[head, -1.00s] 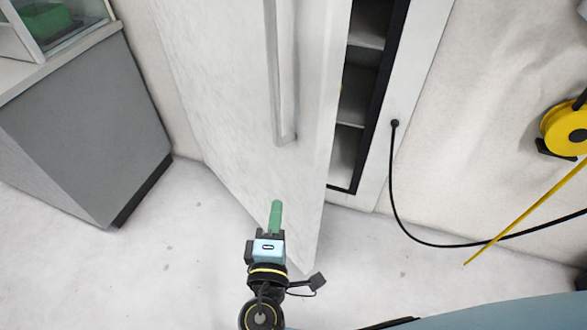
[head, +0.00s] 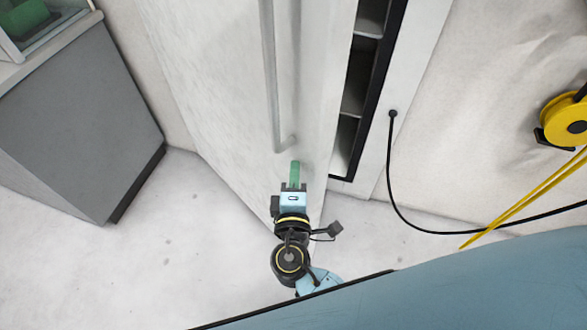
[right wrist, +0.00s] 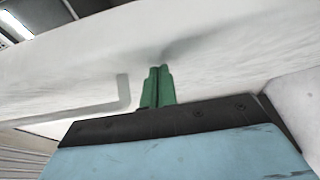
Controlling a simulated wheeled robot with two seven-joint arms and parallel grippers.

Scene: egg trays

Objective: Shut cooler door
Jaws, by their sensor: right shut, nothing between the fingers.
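The white cooler door (head: 215,100) stands partly open in the head view, with a long vertical handle bar (head: 269,75) on its face. The cooler's dark-edged opening with shelves (head: 357,90) shows to the right of the door. My right gripper (head: 295,172) is shut and empty, its green fingertips at the door's face just below and right of the handle's lower end. In the right wrist view the green fingers (right wrist: 157,85) meet or nearly meet the white door surface (right wrist: 210,45); a shadow lies at the tips. The handle (right wrist: 125,95) is left of them. My left gripper is not in view.
A grey cabinet (head: 80,120) stands at the left. A black cable (head: 392,170) runs from the cooler's frame along the floor to the right. A yellow cable reel (head: 566,122) hangs on the right wall. Pale floor (head: 190,230) is clear at the lower left.

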